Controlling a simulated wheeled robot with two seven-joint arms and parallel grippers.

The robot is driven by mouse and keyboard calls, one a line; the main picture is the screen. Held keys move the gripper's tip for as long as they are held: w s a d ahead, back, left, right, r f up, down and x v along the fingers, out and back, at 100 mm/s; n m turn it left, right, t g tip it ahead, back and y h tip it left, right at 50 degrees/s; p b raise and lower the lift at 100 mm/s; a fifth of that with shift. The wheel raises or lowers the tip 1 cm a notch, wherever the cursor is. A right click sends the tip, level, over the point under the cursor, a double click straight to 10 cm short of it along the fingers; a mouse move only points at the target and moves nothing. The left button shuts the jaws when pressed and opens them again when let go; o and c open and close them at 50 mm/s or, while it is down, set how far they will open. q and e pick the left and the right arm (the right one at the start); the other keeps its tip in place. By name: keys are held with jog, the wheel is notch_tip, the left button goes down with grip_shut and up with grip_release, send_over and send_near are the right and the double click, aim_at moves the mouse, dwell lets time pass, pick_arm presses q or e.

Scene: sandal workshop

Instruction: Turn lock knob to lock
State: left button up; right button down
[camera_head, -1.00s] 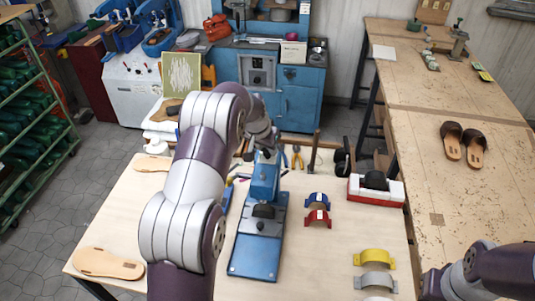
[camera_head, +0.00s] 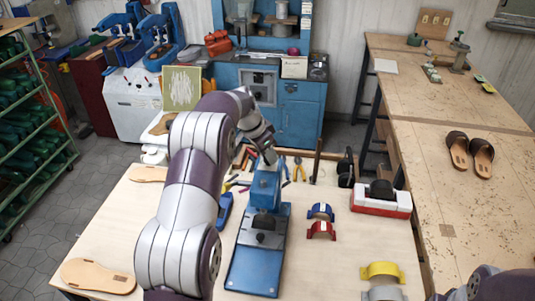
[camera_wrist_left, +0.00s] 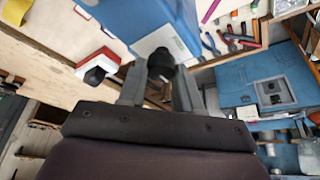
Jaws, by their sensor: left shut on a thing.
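A blue press (camera_head: 256,256) stands on the wooden table, with an upright blue head and a dark rounded form on its base. My left gripper (camera_head: 268,158) is at the top of the press head, its fingers small and partly hidden in the head view. In the left wrist view, my left gripper (camera_wrist_left: 162,75) is shut on a black knob (camera_wrist_left: 162,60) that sticks out from the blue press body (camera_wrist_left: 120,14). The knob's turn position cannot be told. Part of my right arm shows at the lower right, but its gripper is out of view.
Blue (camera_head: 320,211) and red (camera_head: 321,230) arched pieces lie right of the press. A red and white block (camera_head: 381,203) with a dark top stands farther right. A yellow arched piece (camera_head: 382,271) is near the front. A sandal sole (camera_head: 97,277) lies front left. Hand tools lie behind the press.

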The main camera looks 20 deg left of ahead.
pick_arm(q)
jog(key=shift+s+f, duration=0.1)
jog(key=shift+f, duration=0.05)
jog(key=o, duration=1)
jog(key=shift+o, duration=0.2)
jog(key=shift+a+r, duration=0.1)
jog(key=shift+r, duration=0.1)
jog(key=v, duration=0.3)
jog(key=shift+r, duration=0.15)
jog(key=p+v, duration=0.6)
jog(key=v, duration=0.3)
jog(key=shift+s, duration=0.15)
jog(key=shift+a, duration=0.15)
